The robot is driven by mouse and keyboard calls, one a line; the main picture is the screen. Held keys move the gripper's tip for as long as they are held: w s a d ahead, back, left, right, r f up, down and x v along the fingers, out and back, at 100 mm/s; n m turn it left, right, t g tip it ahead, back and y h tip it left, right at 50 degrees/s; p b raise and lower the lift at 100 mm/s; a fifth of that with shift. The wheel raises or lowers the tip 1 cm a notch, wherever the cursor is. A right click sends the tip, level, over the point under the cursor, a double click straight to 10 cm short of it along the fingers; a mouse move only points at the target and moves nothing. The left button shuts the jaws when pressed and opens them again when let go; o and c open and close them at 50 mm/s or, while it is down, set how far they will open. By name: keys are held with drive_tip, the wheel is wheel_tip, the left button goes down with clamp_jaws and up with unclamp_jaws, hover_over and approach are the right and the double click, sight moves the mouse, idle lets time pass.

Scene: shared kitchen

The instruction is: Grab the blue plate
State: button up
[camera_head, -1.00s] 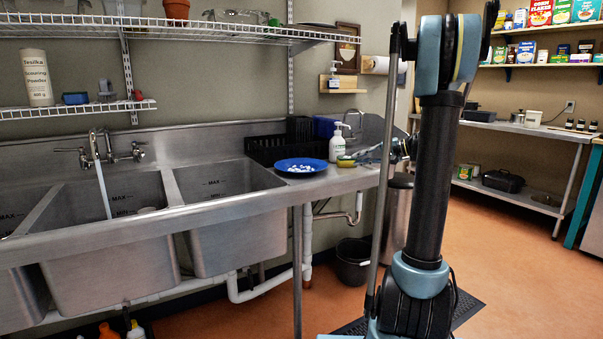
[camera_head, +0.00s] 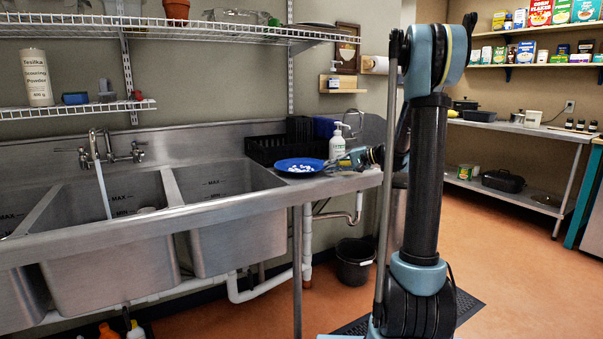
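The blue plate (camera_head: 280,167) lies on the steel counter right of the sinks, with small white bits on it. My gripper (camera_head: 335,164) is low over the counter at the plate's right side, its tip pointing left toward the rim. It is small and partly merges with the soap bottle behind it. I cannot tell whether its fingers are apart or whether they touch the rim.
A white pump bottle (camera_head: 337,141) stands just behind my gripper. A black dish rack (camera_head: 268,149) is behind the plate. The sink basin (camera_head: 225,178) opens to the left. A wire shelf (camera_head: 200,28) hangs above.

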drive_tip(key=shift+x, duration=1.45)
clamp_jaws()
